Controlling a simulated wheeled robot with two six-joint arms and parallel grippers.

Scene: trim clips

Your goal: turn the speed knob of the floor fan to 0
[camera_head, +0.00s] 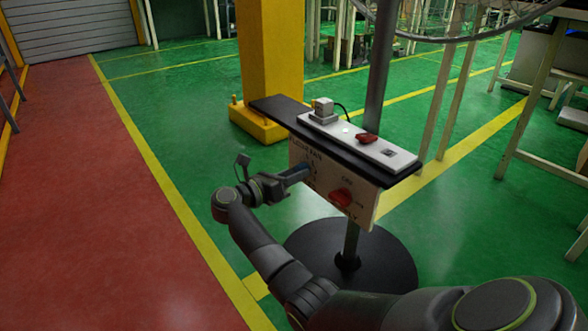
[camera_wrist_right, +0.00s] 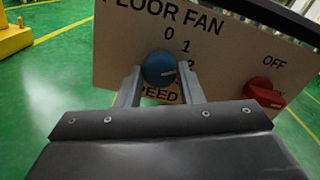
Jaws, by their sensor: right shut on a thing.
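The floor fan's control panel (camera_head: 368,202) is a pale upright plate, also in the right wrist view (camera_wrist_right: 120,45), with "FLOOR FAN" and "SPEED" printed on it. The blue speed knob (camera_wrist_right: 158,66) sits between the two fingers of my right gripper (camera_wrist_right: 160,74), which is shut on it. The knob's white mark points right, roughly towards the partly hidden 2, below the 0 and 1. In the head view my right gripper (camera_head: 300,173) reaches the panel's left part and covers most of the knob. My left gripper is not in view.
A red knob (camera_wrist_right: 264,92) with "OFF" sits right of the blue one. A dark shelf (camera_head: 270,104) above the panel carries a white power strip (camera_head: 350,143) with a plug and red switch. The fan's round black base (camera_head: 385,268) stands below. A yellow column (camera_head: 270,60) is behind.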

